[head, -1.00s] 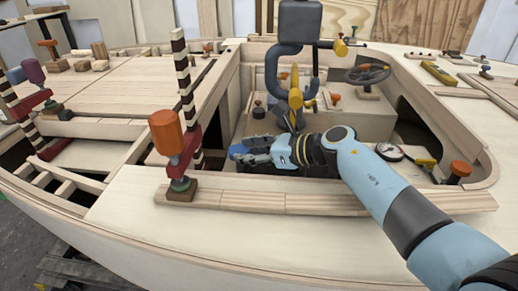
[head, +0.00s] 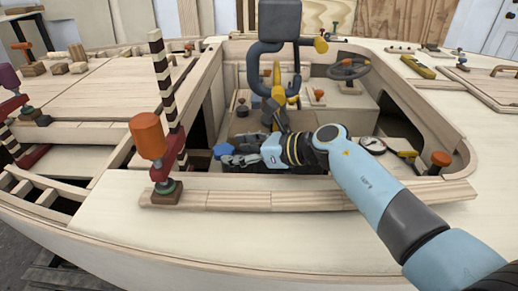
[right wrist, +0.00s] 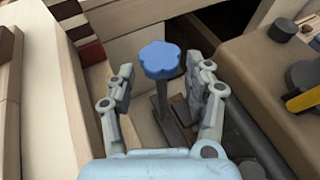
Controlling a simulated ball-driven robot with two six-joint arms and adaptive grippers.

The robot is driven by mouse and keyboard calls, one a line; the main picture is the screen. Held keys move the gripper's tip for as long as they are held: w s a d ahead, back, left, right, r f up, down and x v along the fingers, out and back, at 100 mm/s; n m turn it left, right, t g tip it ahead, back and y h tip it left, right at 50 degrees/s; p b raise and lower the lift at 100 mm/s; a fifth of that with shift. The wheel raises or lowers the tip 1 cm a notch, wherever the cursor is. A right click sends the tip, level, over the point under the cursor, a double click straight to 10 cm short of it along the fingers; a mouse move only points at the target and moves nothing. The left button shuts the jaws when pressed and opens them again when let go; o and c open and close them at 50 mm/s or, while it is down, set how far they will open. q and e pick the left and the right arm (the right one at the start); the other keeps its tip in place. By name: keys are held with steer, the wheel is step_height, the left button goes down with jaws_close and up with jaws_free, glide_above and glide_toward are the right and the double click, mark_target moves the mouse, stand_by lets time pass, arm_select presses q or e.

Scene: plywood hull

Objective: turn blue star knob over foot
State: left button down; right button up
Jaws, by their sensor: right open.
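The blue star knob (right wrist: 161,58) sits on top of a thin grey upright stem in the right wrist view. In the head view the knob (head: 223,151) shows small at the tip of my right gripper (head: 231,159). My right gripper (right wrist: 166,78) is open, one finger on each side of the knob and stem. Gaps show between the knob and both fingers in the wrist view, and the knob lies a little beyond the fingertips. My left gripper is not in view.
A clamp with an orange handle (head: 147,136) stands on the near ledge, left of my right gripper. A striped post (head: 160,75) rises behind it. A steering wheel (head: 348,68), a round gauge (head: 373,145) and another orange knob (head: 440,159) are in the cockpit.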

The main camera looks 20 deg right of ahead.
steer(key=v, duration=0.9)
steer(key=shift+s+d+r, duration=0.15)
steer(key=shift+s+d, duration=0.05)
steer(key=shift+s, duration=0.05)
